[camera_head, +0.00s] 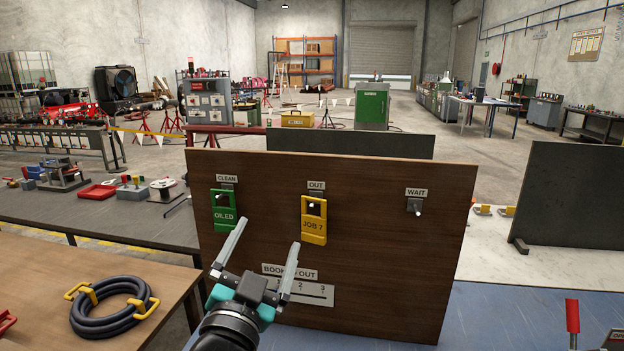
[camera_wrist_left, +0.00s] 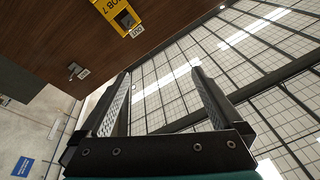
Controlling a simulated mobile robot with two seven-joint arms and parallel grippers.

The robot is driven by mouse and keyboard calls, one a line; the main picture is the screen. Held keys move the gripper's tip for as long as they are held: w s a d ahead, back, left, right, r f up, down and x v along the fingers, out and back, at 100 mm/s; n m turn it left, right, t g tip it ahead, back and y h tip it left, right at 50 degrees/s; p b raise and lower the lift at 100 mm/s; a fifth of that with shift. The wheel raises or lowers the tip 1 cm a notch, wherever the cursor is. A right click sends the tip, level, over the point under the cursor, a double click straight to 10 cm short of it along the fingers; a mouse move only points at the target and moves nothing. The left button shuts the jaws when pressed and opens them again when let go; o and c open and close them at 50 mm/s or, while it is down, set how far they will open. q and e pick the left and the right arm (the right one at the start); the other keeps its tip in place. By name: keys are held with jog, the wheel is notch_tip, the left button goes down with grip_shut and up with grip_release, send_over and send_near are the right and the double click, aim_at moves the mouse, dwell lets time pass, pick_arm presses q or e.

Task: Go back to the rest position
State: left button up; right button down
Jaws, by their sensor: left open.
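My left gripper (camera_head: 262,262) is open and empty in front of the brown wooden board (camera_head: 370,240). In the left wrist view its two fingers (camera_wrist_left: 165,95) stand apart with nothing between them, and the ceiling shows behind. On the board a green "OILED" tag (camera_head: 224,214) hangs at CLEAN and a yellow "JOB 7" tag (camera_head: 313,228) hangs at OUT. The yellow tag also shows in the left wrist view (camera_wrist_left: 112,12). The WAIT peg (camera_head: 415,206) is bare. The "BOOKED OUT" scale (camera_head: 300,290) is partly hidden by a finger. My right gripper is not seen.
A black coiled hose (camera_head: 100,318) with yellow clips lies on the wooden table at the left. A grey bench (camera_head: 100,215) with fixtures stands behind it. A red-handled item (camera_head: 572,316) stands on the blue surface at the right. A dark panel (camera_head: 575,195) stands behind.

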pick_arm(q)
jog(key=s+a+f+n+g+y, duration=0.2)
jog(key=a+f, duration=0.1)
jog(key=f, duration=0.3)
jog(key=s+a+f+n+g+y, duration=0.1)
jog(key=s+a+f+n+g, duration=0.15)
jog(key=f, duration=0.35)
jog(key=s+a+f+n+g, duration=0.1)
jog(key=s+a+f+g, duration=0.1)
jog(key=s+f+g, duration=0.65)
jog(key=s+a+f+g, duration=0.2)
jog(key=s+f+g, duration=0.2)
jog(key=s+f, duration=0.85)
jog(key=s+f+g+b, duration=0.1)
jog(key=s+f+b, duration=0.15)
jog(key=f, duration=1.05)
jog(key=s+f+b, duration=0.2)
jog(key=f+b, duration=0.2)
jog(key=f, duration=0.9)
jog(key=s+a+f+g+b, duration=0.1)
jog(key=s+f+b, duration=0.5)
jog(key=s+f, duration=0.9)
notch_tip(320, 180, down, 4)
jog(key=shift+a+r+y, duration=0.1)
jog(key=shift+a+y, duration=0.2)
jog(key=shift+a, duration=0.3)
jog(key=shift+s, duration=0.1)
